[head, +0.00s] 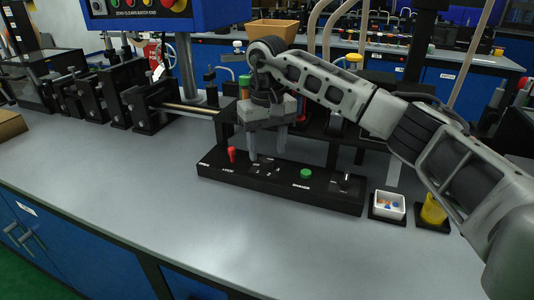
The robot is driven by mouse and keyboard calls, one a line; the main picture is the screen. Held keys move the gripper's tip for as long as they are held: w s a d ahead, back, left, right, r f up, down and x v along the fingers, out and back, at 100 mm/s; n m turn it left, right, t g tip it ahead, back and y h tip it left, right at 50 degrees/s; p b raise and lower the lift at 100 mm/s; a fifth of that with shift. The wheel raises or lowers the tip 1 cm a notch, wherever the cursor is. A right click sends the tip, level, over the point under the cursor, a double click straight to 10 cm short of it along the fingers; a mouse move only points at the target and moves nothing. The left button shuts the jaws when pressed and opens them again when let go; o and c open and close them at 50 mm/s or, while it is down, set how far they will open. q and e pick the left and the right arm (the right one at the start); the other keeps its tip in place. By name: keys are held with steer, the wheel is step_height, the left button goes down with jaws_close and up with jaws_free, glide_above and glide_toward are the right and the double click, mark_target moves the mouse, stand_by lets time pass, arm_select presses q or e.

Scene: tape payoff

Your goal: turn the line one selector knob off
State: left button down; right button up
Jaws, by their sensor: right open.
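A long black control panel (325,199) lies on the grey bench. It carries a red-handled lever (231,154) at its left, a small dark selector (268,168) with white marks around it, a green button (306,174), and another dark switch (345,181) at its right end. The labels are too small to tell for sure which one is the line one selector knob or how it is set. My right gripper (267,153) points down with its fingers apart, close above the small dark selector; I cannot tell if it touches. My left gripper is out of view.
A white tray (388,206) with small coloured parts and a yellow cup (433,210) stand right of the panel. Black machine fixtures (150,108) line the back left, and a dark frame stands behind the panel. The front of the bench (130,200) is clear.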

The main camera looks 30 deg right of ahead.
steer(key=shift+f, duration=1.1)
steer(key=c, duration=1)
steer(key=shift+o, duration=0.2)
